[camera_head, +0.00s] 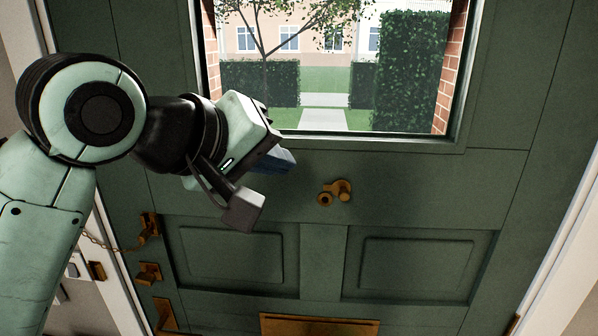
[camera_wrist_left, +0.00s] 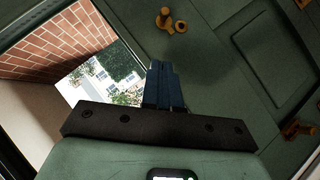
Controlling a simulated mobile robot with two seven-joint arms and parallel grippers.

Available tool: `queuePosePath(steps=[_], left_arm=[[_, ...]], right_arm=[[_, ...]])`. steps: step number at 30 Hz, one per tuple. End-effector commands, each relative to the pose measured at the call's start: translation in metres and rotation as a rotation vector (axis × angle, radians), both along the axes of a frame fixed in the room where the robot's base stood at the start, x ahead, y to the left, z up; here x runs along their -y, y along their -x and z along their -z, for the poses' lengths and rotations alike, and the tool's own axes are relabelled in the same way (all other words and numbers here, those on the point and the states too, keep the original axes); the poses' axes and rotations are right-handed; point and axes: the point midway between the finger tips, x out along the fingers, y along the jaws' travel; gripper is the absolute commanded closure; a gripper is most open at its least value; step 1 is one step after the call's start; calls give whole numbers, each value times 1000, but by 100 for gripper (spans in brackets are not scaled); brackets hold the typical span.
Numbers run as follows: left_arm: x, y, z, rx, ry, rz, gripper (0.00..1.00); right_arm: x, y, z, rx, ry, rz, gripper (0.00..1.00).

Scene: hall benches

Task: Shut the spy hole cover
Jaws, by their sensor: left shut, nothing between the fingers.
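The brass spy hole (camera_head: 325,199) is a small ring with a dark centre on the green door, below the window. Its brass cover (camera_head: 343,188) is swung aside to the upper right, so the hole shows uncovered. In the left wrist view, the spy hole (camera_wrist_left: 181,26) and the cover (camera_wrist_left: 164,18) are near the top, beyond the fingertips. My left gripper (camera_head: 290,160) is up and to the left of the spy hole, apart from it. Its blue fingers are together and empty, as the left wrist view (camera_wrist_left: 164,70) shows. My right gripper is not in view.
The door window (camera_head: 335,100) above has a projecting green frame. A brass chain fitting (camera_head: 149,228) and a latch (camera_head: 149,273) are on the door's left side. A brass letter plate (camera_head: 318,325) is at the bottom. The door face around the spy hole is clear.

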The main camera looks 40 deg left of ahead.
Motion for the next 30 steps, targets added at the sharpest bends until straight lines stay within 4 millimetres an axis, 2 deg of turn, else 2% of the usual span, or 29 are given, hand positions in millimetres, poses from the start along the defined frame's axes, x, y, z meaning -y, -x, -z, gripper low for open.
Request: queuePosePath(steps=[13,19,30], left_arm=[[1,-81,48,-6,-1,1,100],[18,-89,68,-6,-1,1,100],[24,-93,73,-1,1,0,100]], right_arm=[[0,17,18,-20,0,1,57],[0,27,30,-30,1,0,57],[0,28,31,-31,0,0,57]])
